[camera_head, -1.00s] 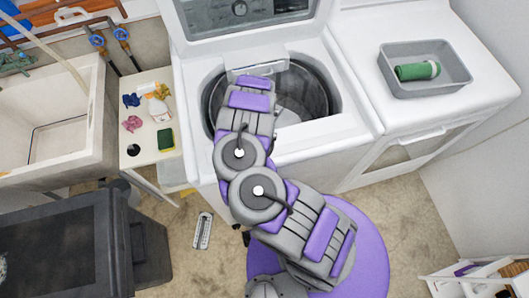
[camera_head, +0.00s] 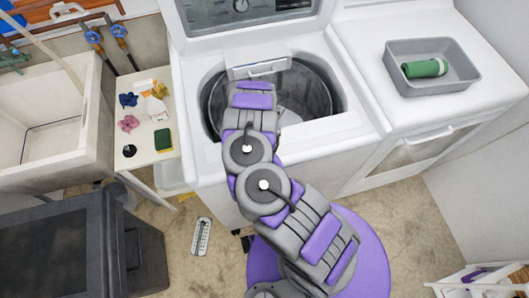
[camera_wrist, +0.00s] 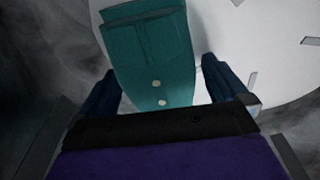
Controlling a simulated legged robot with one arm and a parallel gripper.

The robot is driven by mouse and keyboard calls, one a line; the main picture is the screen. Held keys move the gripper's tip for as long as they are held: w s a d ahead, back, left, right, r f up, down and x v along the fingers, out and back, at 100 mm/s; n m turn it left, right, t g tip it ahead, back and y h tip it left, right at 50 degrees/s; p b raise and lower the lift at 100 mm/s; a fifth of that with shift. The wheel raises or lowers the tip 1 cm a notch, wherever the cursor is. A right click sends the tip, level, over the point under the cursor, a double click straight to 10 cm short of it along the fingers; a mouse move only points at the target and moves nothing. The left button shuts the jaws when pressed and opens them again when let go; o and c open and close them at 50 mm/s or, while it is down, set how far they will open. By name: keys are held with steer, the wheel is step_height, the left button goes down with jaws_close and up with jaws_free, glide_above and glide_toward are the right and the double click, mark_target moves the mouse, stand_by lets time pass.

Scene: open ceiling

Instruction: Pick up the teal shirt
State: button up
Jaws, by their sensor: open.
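The teal shirt (camera_wrist: 155,50) shows in the wrist view as a folded cloth with two pale buttons. It lies against the white agitator or disc inside the washer drum. My gripper (camera_wrist: 155,95) is open, with one dark blue finger on each side of the shirt's lower part. The shirt is between the fingers; I cannot tell whether either finger touches it. In the head view my arm reaches into the open top-loading washer (camera_head: 352,125), and my gripper and the shirt are hidden there by the arm and the drum rim.
A dryer (camera_head: 410,125) stands right of the washer, with a grey bin (camera_head: 435,88) holding a green roll. A small table (camera_head: 150,100) with a spray bottle, cloths and a sponge stands left, beside a sink (camera_head: 50,120). The washer's drum wall surrounds my gripper closely.

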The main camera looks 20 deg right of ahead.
steer(key=shift+a, duration=0.3)
steer(key=shift+c, duration=2.2)
steer(key=shift+d, duration=0.55)
steer(key=c, duration=0.6)
steer(key=shift+c, duration=0.6)
steer(key=shift+a, duration=0.25)
steer(key=shift+a, duration=0.1)
